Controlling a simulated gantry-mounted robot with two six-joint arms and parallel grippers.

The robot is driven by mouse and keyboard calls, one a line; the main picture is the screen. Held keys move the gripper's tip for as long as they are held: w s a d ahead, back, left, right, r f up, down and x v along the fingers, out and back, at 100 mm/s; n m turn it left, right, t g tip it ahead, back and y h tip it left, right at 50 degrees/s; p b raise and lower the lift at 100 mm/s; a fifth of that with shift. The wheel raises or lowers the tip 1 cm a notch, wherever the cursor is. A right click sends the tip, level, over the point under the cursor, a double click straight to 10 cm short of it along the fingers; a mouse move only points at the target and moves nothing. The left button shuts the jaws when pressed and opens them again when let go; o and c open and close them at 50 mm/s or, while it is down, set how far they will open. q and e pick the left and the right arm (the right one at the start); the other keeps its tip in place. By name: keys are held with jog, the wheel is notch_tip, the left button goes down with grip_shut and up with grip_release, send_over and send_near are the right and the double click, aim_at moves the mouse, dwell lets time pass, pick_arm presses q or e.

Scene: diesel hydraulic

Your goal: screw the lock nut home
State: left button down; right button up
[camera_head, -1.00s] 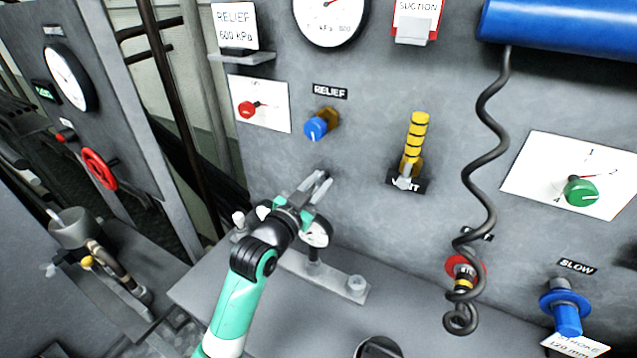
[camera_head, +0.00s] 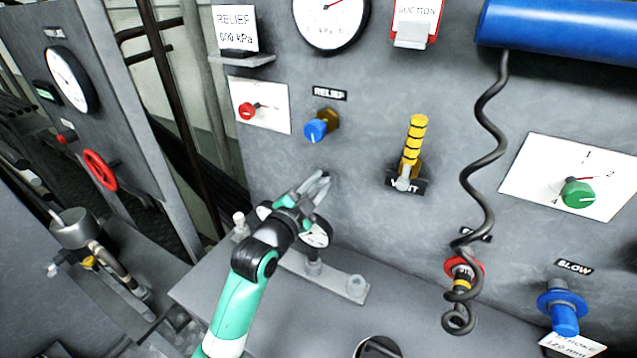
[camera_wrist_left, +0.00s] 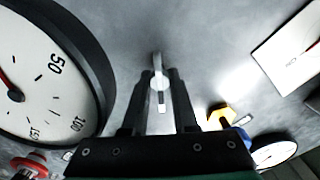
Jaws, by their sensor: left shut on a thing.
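A brass hex nut (camera_head: 329,117) sits behind the blue relief knob (camera_head: 315,129) on the grey panel. I take it for the lock nut. In the left wrist view the nut (camera_wrist_left: 222,116) is right of the fingers, with the blue knob partly showing beyond it. My left gripper (camera_head: 321,181) is below the relief knob, close to the panel and apart from the nut. In the left wrist view its fingers are shut on a small pale grey piece (camera_wrist_left: 160,76). I cannot tell whether that piece is fixed to the panel. My right gripper is out of view.
A small gauge (camera_head: 317,235) on a grey bracket stands just below my left gripper. A yellow-striped vent lever (camera_head: 413,147) and a hanging coiled cable (camera_head: 489,205) are to the right. The panel between the relief knob and the vent lever is clear.

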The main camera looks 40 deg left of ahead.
pick_arm(q)
jog(key=m, duration=0.4)
jog(key=shift+m, duration=0.3)
jog(key=m, duration=0.4)
dwell(0.4)
jog(key=c, duration=0.7)
grip_release()
jog(key=shift+f, duration=0.1)
